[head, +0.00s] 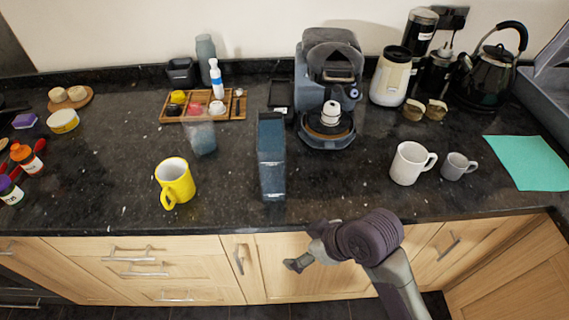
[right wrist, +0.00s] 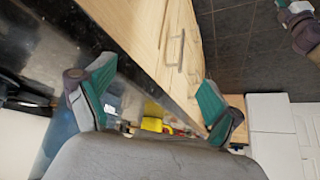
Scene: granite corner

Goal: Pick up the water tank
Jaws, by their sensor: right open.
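The water tank (head: 271,157) is a tall, narrow, dark blue translucent container. It stands upright on the dark counter, left of the coffee machine (head: 328,85). In the right wrist view a bluish translucent shape (right wrist: 60,130) at the left, partly behind a finger, looks like the tank. My right gripper (head: 300,248) is in front of the counter edge, below and to the right of the tank, apart from it. In the right wrist view its green-padded fingers (right wrist: 153,101) are wide apart with nothing between them. Part of what looks like my left gripper (right wrist: 298,15) shows at the top right edge.
A yellow mug (head: 175,182) and a clear cup (head: 202,138) stand left of the tank. A wooden tray (head: 233,115) with small items is behind. A white mug (head: 408,163) and a grey mug (head: 457,167) are at the right. Counter between tank and white mug is clear.

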